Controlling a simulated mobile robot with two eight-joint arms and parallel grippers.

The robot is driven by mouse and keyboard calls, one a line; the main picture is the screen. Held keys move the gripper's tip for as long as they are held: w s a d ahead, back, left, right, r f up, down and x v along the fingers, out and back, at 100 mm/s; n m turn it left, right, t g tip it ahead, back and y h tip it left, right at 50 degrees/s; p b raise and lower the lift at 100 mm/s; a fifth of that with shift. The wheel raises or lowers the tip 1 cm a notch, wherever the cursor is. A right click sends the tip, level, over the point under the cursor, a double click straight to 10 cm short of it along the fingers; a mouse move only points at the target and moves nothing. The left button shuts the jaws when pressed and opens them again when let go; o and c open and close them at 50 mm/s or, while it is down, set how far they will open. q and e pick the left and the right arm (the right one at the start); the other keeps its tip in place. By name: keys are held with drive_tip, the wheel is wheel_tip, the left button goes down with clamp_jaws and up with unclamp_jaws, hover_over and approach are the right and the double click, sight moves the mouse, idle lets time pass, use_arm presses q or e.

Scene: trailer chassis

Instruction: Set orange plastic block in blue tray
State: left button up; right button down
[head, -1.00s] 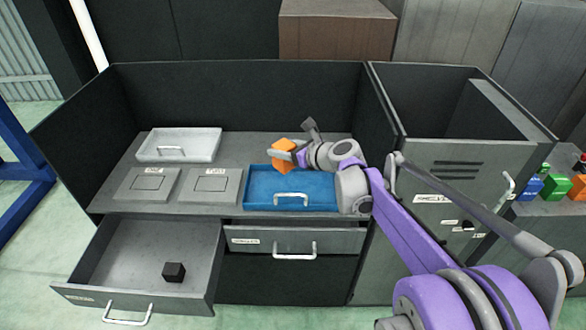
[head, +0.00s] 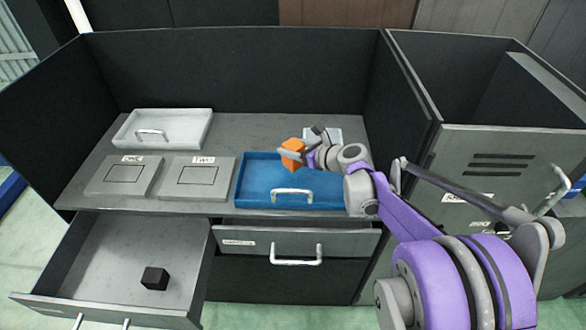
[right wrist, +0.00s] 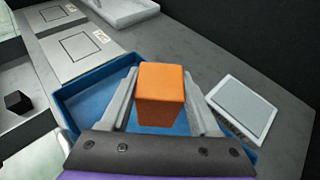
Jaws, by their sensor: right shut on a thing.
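The orange plastic block (head: 292,153) is held in my right gripper (head: 300,153). In the right wrist view the orange block (right wrist: 160,93) sits between the two fingers, with the blue tray (right wrist: 95,107) behind and below it. The blue tray (head: 252,193) stands on the desk top with a silver handle at its front. The block appears above the tray's back part; the exact height is hard to tell. My left gripper is in neither view.
A white tray (head: 185,126) and two grey pads (head: 124,175) stand left of the blue tray. A pale flat panel (right wrist: 242,103) lies right of it. Below, an open drawer (head: 95,260) holds a black cube (head: 155,278). A dark partition (head: 395,120) rises at the right.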

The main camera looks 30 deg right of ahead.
sight(299, 163)
drive_tip(key=shift+f+b, duration=0.4)
drive_tip(key=shift+f, duration=2.3)
drive_tip(key=shift+f, duration=0.2)
drive_tip(key=shift+c, duration=0.6)
unclamp_jaws()
drive_tip(key=shift+r, duration=0.25)
drive_tip(key=p+v, duration=0.1)
drive_tip(key=v, duration=1.1)
drive_tip(key=shift+s+f, duration=0.1)
